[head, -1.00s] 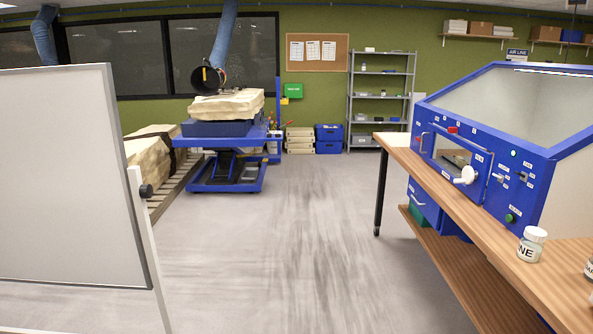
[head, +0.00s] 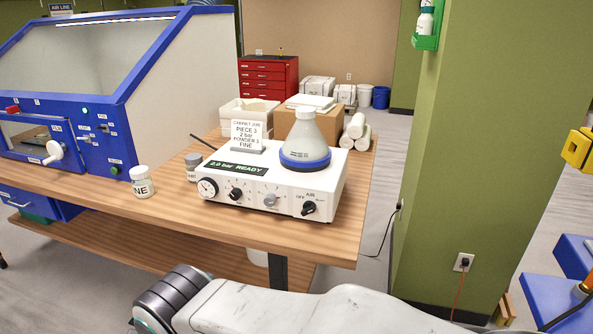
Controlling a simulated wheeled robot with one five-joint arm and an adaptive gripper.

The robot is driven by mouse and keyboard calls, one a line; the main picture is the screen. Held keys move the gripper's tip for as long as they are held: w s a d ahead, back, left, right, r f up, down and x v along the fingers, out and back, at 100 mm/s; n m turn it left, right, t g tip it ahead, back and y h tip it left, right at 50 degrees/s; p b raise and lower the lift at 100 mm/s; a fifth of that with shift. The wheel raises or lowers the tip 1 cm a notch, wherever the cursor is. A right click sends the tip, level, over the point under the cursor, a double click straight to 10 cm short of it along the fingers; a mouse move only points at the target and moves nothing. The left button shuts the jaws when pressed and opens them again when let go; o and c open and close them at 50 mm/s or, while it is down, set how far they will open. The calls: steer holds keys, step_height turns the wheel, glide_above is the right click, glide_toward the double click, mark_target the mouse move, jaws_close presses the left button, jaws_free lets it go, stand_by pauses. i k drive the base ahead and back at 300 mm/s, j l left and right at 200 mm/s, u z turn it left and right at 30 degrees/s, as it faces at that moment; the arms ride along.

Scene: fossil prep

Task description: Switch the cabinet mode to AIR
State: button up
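The blue blast cabinet (head: 104,125) with a clear sloped window stands on the wooden bench at the left. Its front panel carries small labelled switches (head: 103,128), a green button (head: 115,170) and a white handle (head: 54,152); the labels are too small to read. To its right is a white control unit (head: 230,193) with a display (head: 238,168) reading "2.0 bar READY". A black knob (head: 309,208) on that unit has OFF and AIR marked above it; I cannot tell its setting. My gripper is out of view; only part of my arm shows at the bottom.
A white-lidded jar (head: 142,182) and a grey-lidded jar (head: 193,167) stand on the bench (head: 320,236) near the unit. A flask (head: 305,140) and a job card (head: 248,135) sit on the unit. A green pillar (head: 470,150) stands to the right.

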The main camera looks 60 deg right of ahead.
mark_target(309, 206)
steer(key=z, duration=1.75)
